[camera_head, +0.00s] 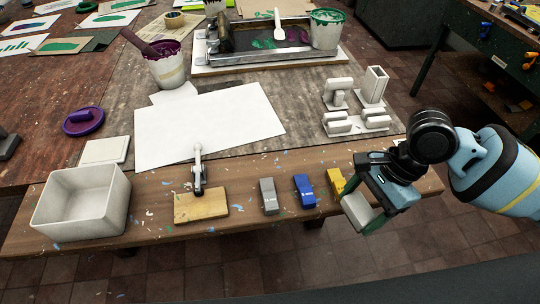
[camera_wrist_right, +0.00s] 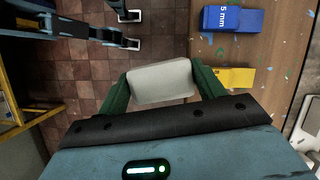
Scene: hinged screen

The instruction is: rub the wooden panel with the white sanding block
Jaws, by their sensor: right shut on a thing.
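The wooden panel (camera_head: 201,206) is a small pale-brown board lying near the front edge of the bench, with a metal toggle clamp (camera_head: 198,172) at its back edge. My right gripper (camera_head: 361,208) is at the bench's front right, well to the right of the panel. Its green fingers are shut on the white sanding block (camera_wrist_right: 160,82), which shows between them in the right wrist view. In the head view the block (camera_head: 359,211) is partly hidden by the gripper. It is held apart from the panel, past the yellow block. My left gripper is not in view.
A grey block (camera_head: 269,195), a blue block (camera_head: 305,190) and a yellow block (camera_head: 335,190) stand between panel and gripper. A white open bin (camera_head: 82,201) is left of the panel. White paper (camera_head: 210,122) and white holders (camera_head: 357,123) lie behind.

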